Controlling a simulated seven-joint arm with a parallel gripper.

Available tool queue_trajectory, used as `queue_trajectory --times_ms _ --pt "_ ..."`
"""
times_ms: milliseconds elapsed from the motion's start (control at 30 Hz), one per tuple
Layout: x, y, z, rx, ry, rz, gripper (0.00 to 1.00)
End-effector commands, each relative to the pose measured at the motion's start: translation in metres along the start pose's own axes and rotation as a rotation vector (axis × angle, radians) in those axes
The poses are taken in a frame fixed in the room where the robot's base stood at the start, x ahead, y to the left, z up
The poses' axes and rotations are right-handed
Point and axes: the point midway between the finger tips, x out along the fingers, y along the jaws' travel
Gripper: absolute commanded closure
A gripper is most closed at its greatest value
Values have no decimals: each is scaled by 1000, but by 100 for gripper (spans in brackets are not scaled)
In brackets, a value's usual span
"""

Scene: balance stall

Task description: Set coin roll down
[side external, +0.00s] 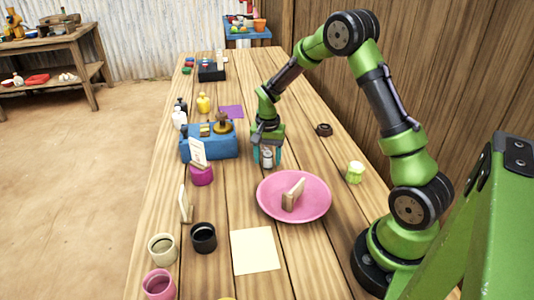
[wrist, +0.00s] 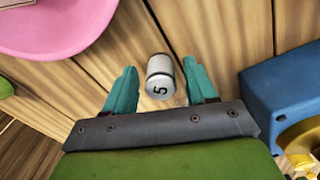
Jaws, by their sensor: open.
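The coin roll (wrist: 160,76) is a small pale grey cylinder marked 5 on its end. In the wrist view it is between the two teal fingers of my gripper (wrist: 163,88), with a gap on each side. In the side external view the roll (side external: 267,157) shows between the fingers of my gripper (side external: 267,160), low over the wooden table (side external: 240,205). I cannot tell whether its base touches the table. My gripper is open.
A blue box-like stand (side external: 209,143) is close on the left of my gripper. A pink plate (side external: 315,203) holding a wooden piece (side external: 293,194) is in front. A green jar (side external: 355,172) and a dark ring (side external: 324,130) are on the right. Bare planks lie between.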

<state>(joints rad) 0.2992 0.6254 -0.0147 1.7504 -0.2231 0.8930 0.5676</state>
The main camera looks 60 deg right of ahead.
Motion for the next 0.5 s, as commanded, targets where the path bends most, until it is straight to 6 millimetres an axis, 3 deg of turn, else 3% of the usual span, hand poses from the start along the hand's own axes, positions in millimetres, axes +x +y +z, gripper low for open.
queue_trajectory --times_ms 300,500 --pt "-68 -1 0 -1 4 -5 44" --pt "-100 -1 0 -1 3 -4 44"
